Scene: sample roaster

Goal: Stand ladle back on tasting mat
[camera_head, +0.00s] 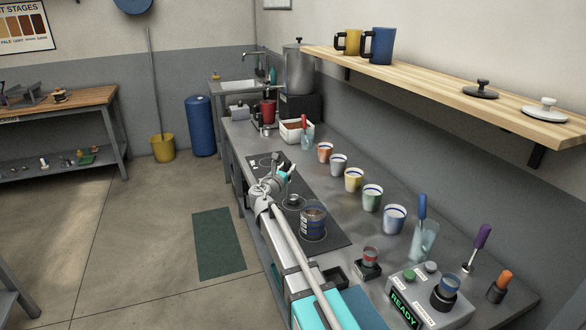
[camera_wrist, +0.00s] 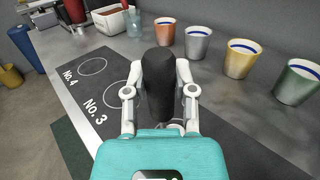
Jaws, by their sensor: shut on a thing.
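In the wrist view my gripper (camera_wrist: 158,88) is shut around a thick, dark upright thing (camera_wrist: 158,70). It looks like the handle of the ladle; its lower end is hidden behind my gripper. In the head view my gripper (camera_head: 282,173) is over the far part of a black mat (camera_head: 330,238), and the held thing is hard to make out. The mat also shows in the wrist view (camera_wrist: 75,102), with white rings marked No. 3 and No. 4. I cannot tell whether the held thing touches the mat.
A dark can (camera_head: 313,222) and a small silver thing (camera_head: 293,201) stand on the mat. Several cups, including an orange one (camera_head: 325,152) and a white one (camera_head: 394,219), line its right side. A glass with a blue handle (camera_head: 424,240) and a control box (camera_head: 430,300) are nearer.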

